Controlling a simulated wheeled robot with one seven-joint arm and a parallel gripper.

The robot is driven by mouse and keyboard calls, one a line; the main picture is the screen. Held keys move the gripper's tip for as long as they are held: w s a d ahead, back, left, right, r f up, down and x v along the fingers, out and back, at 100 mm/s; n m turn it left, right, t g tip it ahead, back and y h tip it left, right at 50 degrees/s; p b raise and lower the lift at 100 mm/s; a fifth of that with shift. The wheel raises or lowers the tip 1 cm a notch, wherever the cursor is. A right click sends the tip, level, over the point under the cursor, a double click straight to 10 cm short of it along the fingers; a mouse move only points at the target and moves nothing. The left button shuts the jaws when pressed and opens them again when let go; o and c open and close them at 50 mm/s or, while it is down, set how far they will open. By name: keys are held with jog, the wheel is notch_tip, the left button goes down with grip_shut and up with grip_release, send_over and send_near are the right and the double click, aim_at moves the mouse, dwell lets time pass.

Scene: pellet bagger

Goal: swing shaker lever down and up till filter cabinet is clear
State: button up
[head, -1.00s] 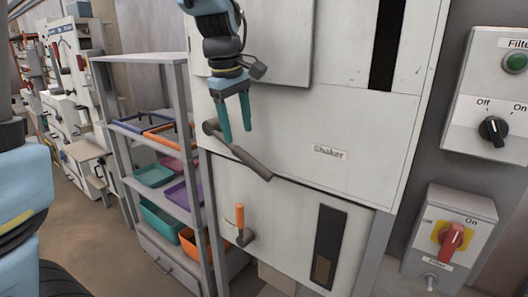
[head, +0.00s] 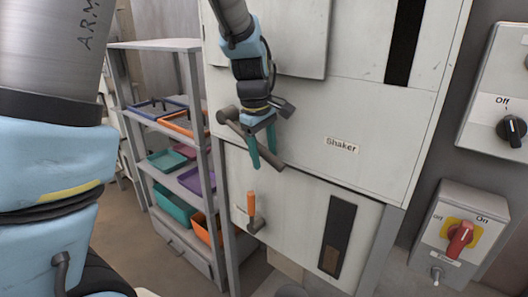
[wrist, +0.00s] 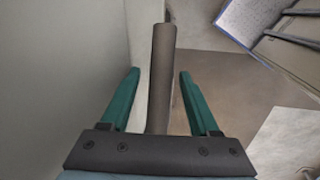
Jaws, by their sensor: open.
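The shaker lever (head: 238,126) is a dark grey bar on the front of the white filter cabinet (head: 300,105), left of the "Shaker" label (head: 341,145). It slopes down to the right from its pivot. My gripper (head: 264,158) is open over the lever, its green fingers pointing down. In the wrist view the lever (wrist: 161,70) runs between the two spread fingers of my gripper (wrist: 158,73), with gaps on both sides. A dark upright window (head: 340,225) on the lower cabinet door shows a brown patch at its bottom.
An orange-handled latch (head: 252,210) sits on the lower door. A grey shelf rack (head: 155,45) with coloured trays stands close on the left. A red switch (head: 460,238) and a black Off/On knob (head: 512,130) are on boxes to the right.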

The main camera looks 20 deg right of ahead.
grip_shut()
dwell(0.5)
dwell(0.9)
